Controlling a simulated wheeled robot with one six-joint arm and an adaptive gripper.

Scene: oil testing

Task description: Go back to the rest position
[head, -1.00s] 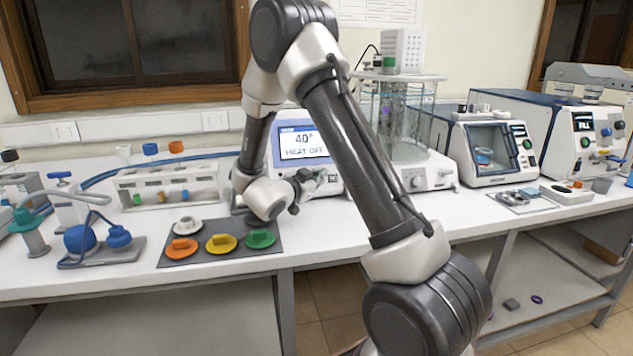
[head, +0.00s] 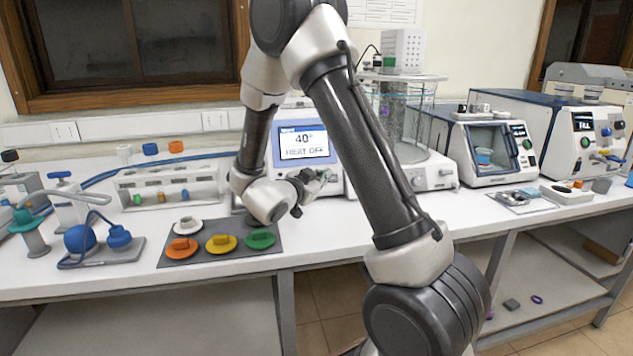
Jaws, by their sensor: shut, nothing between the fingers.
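My arm rises from the lower right, bends at the top and comes down over the bench in the head view. My gripper (head: 312,186) is at the end of the lower link, just in front of the heating device with the screen (head: 305,143) reading 40° and HEAT OFF. The gripper is small in the picture, points to the right and looks shut and empty. It is to the right of the dark mat (head: 208,259) and above the white bench top (head: 345,237).
The mat carries white, orange (head: 181,248), yellow (head: 221,243) and green (head: 260,238) caps. A bottle rack (head: 170,186) and blue-bulbed apparatus (head: 80,238) stand left. A glass bath (head: 408,115) and boxy instruments (head: 494,152) stand right. The bench front is clear.

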